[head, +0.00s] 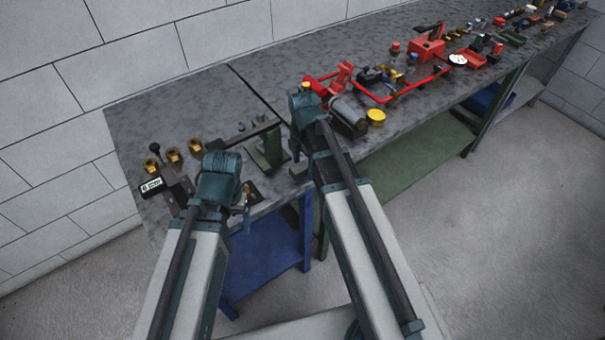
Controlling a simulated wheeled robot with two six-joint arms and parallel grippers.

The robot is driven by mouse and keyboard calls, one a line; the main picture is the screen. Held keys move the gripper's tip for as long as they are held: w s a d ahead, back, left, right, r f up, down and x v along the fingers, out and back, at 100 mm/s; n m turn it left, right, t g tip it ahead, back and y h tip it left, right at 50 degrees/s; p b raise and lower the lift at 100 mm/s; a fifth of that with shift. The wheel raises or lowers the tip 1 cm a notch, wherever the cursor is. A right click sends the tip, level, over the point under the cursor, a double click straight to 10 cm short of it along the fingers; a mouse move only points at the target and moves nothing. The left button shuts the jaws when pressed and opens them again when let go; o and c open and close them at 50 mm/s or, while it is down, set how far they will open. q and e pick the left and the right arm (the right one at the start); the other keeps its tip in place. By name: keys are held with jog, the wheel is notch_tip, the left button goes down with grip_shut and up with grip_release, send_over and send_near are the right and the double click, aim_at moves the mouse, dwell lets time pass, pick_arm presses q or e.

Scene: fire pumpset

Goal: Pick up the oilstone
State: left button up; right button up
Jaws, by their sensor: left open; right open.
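I cannot make out the oilstone for certain; it may be hidden behind my arms or too small to tell. My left gripper (245,196) is over the front edge of the near bench (215,95), between a dark block with a white label and a green vise. It is open, and its fingers are mostly hidden by my wrist. My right gripper (306,106) is over the bench to the right of the vise. It is open, its fingers are largely hidden by its own wrist, and nothing shows held in it.
The green vise (268,150) stands between my arms. Several brass fittings (172,155) and the labelled block (152,185) are at the left end. A red frame (385,98), a grey cylinder (350,112) and a yellow cap (376,116) lie right. The bench's back strip is clear.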

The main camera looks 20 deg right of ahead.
grip_shut()
dwell(0.4)
pick_arm(q)
jog(key=shift+r, duration=0.1)
pick_arm(e)
jog(key=shift+r, duration=0.1)
